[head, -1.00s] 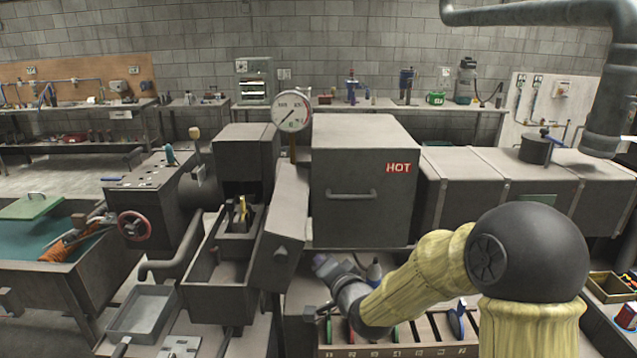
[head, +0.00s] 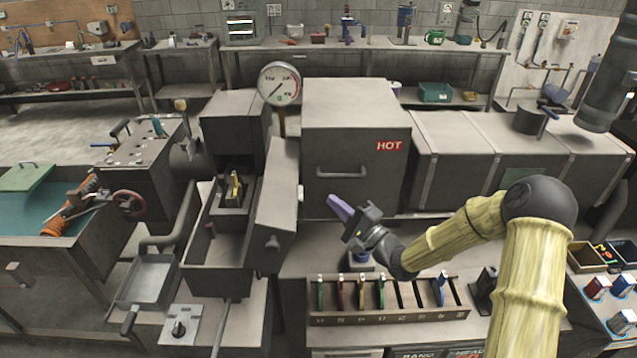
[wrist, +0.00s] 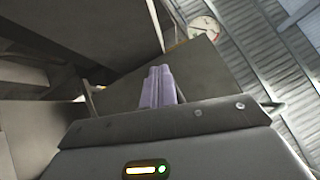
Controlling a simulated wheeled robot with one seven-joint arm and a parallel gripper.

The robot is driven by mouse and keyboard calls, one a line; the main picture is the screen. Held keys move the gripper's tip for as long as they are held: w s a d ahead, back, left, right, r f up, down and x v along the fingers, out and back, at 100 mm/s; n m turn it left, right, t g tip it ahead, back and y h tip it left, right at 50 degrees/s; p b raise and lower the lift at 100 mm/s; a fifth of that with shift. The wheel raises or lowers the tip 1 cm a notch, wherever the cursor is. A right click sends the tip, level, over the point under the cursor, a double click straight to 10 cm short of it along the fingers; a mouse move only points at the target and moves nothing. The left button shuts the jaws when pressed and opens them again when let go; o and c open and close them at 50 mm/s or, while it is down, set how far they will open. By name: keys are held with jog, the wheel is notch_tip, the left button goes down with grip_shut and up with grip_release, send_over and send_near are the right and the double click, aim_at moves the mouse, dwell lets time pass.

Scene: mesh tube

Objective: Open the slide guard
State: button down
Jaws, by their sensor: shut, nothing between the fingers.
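What looks like the slide guard (head: 277,205) is a tall dark grey panel with a round knob on its lower front. It stands slightly tilted at the right side of the open trough machine in the head view. My gripper (head: 340,207) is to the right of the panel, in front of the box marked HOT, apart from the knob. Its purple fingers are together and empty. They also show closed in the wrist view (wrist: 158,87), pointing at dark grey metal surfaces; I cannot tell which part these are.
The HOT box (head: 355,140) with a bar handle stands behind my gripper. A slotted rack (head: 390,317) with coloured pieces lies below my arm. A dial gauge (head: 279,83) rises behind the panel. A trough (head: 217,250) opens to its left.

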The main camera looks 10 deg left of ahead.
jog(key=p+x, duration=0.4)
jog(key=x, duration=0.6)
jog(key=shift+w+f, duration=0.1)
jog(key=shift+w, duration=0.05)
jog(key=shift+d, duration=0.15)
